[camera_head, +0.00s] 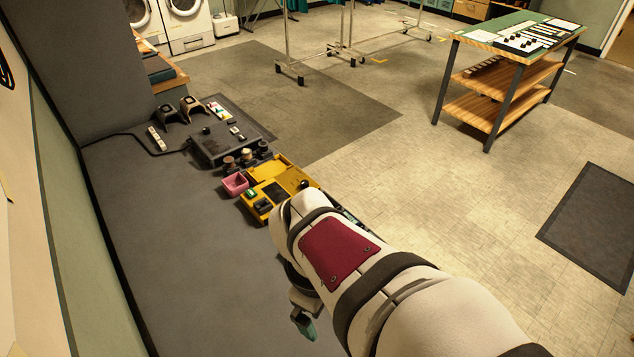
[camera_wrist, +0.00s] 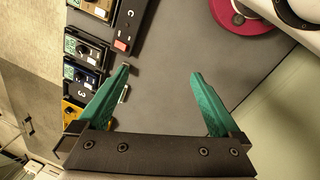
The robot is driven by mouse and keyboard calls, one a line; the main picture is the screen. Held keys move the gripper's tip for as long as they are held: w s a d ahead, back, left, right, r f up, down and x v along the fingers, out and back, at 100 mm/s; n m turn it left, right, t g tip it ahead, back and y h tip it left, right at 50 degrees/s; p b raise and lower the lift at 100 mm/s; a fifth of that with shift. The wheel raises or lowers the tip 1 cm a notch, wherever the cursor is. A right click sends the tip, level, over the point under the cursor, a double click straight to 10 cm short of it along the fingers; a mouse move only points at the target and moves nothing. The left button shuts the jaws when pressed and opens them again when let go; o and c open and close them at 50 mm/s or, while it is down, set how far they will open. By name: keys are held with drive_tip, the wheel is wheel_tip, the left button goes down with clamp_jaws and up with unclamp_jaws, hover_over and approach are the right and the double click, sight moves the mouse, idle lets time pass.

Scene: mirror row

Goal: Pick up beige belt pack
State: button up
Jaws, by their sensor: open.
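In the wrist view a row of small packs with dark faces, knobs and green displays runs down the left. The second pack from the top (camera_wrist: 84,46) has a pale, beige-looking edge, and the top pack (camera_wrist: 97,9) looks tan. I cannot tell for certain which is the beige belt pack. My gripper (camera_wrist: 160,72) is open, with teal fingers apart and only bare grey surface between them. The row lies left of and beyond the left finger. In the head view one teal fingertip shows low beside my arm, which hides the packs.
A blue pack (camera_wrist: 81,77) and a yellow pack (camera_wrist: 73,109) follow in the row. A round crimson object (camera_wrist: 240,18) lies at the top. In the head view a yellow case (camera_head: 266,172), a pink bin (camera_head: 235,184) and a dark console (camera_head: 218,148) stand farther along the grey counter (camera_head: 180,250).

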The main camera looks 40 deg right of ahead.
drive_tip(key=s+d+f+n+h, duration=0.1)
drive_tip(key=d+f+n+h, duration=0.25)
drive_tip(key=d+n, duration=1.15)
drive_tip(key=shift+m+y, duration=0.4)
drive_tip(key=shift+y, duration=0.05)
drive_tip(key=x, duration=1)
drive_tip(key=shift+s+d, duration=0.25)
drive_tip(key=shift+d, duration=0.2)
drive_tip(key=x, duration=0.5)
drive_tip(key=shift+s+d+f, duration=0.25)
drive_tip(key=shift+s+d, duration=0.1)
drive_tip(key=shift+c, duration=0.2)
clamp_jaws()
drive_tip(key=shift+r, duration=0.2)
